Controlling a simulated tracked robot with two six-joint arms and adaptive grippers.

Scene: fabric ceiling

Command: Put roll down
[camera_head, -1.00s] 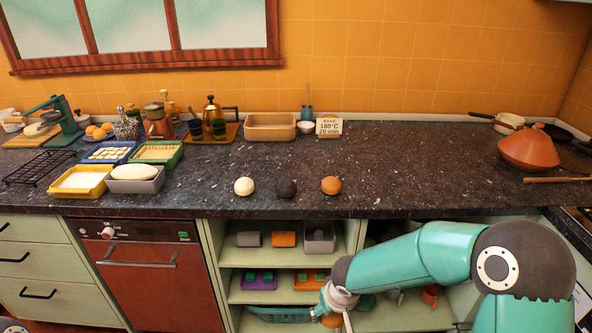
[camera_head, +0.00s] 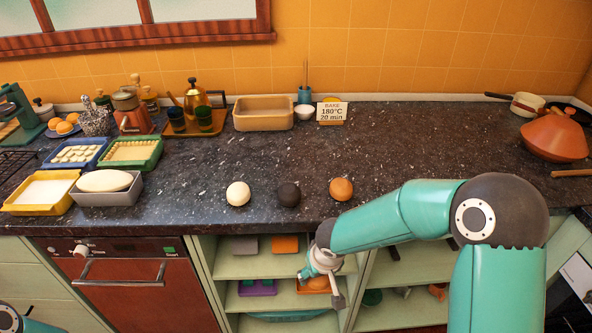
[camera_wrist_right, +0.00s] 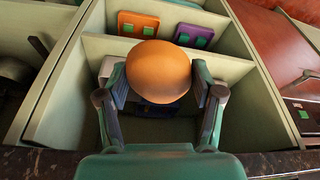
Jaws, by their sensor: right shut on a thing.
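My right gripper (camera_wrist_right: 158,92) is shut on an orange-brown round roll (camera_wrist_right: 158,70), held between its two fingers in the right wrist view. In the head view the right gripper (camera_head: 322,280) is in front of the open shelves below the counter, partly covering the roll. Three round rolls stand in a row on the counter near its front edge: a white one (camera_head: 238,194), a black one (camera_head: 288,194) and an orange-brown one (camera_head: 341,189). My left gripper is not in view.
The shelf unit holds an orange tray (camera_wrist_right: 138,25) and a purple tray (camera_wrist_right: 193,36). Above them are a grey piece (camera_head: 244,244) and an orange piece (camera_head: 285,243). Filled trays stand at the counter's left; a tan baking dish (camera_head: 263,124) is behind. The counter's right middle is clear.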

